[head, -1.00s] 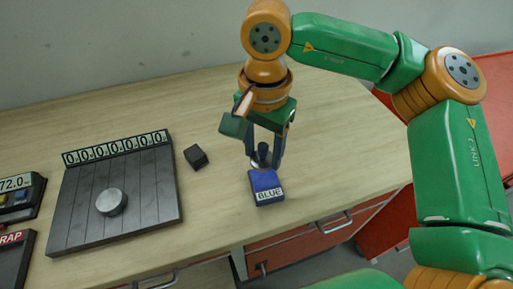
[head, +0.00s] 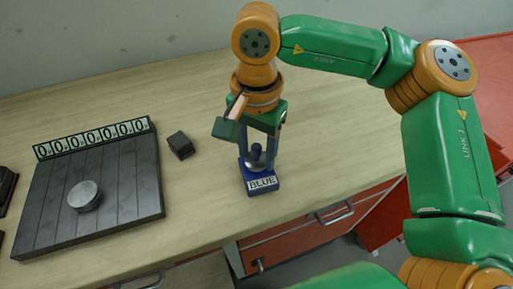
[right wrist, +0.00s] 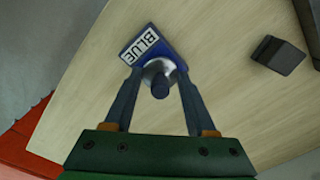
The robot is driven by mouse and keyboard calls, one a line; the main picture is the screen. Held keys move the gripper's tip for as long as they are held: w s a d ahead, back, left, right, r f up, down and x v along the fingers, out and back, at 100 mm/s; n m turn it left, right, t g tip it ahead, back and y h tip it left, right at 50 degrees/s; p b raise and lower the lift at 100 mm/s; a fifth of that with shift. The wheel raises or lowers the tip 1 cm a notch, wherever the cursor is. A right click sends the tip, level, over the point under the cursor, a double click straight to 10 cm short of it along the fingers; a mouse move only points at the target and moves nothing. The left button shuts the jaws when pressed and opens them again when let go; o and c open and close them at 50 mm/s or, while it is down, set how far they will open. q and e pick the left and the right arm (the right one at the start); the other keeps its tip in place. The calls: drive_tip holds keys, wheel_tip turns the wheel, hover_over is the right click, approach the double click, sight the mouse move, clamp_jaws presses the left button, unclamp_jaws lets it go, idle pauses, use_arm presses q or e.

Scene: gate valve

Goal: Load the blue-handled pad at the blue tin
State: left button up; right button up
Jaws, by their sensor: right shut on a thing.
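The blue tin (head: 262,184) is a low blue block with a white BLUE label, on the bench near its front edge. It also shows in the right wrist view (right wrist: 170,46). My right gripper (head: 257,164) points down over the tin. Its fingers are shut on the blue-handled pad (head: 256,153), which has a silvery round base and a dark blue knob; in the right wrist view the knob (right wrist: 160,88) sits between the fingers. The pad's base overlaps the tin's top in both views; I cannot tell whether they touch. My left gripper is not in view.
A small dark block (head: 180,145) lies left of the tin. Further left is a dark slatted plate (head: 125,185) with a round silver disc (head: 84,196) and a row of zero counters (head: 95,138). The bench behind and right of the tin is clear.

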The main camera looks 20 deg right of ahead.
sight(257, 146)
drive_tip(key=shift+f+b, duration=0.55)
drive_tip(key=shift+f, duration=0.05)
idle(1.3)
wheel_tip(257, 146, up, 7)
drive_tip(key=p, duration=0.6)
drive_tip(key=shift+r, duration=0.2)
drive_tip(key=shift+f, duration=0.15)
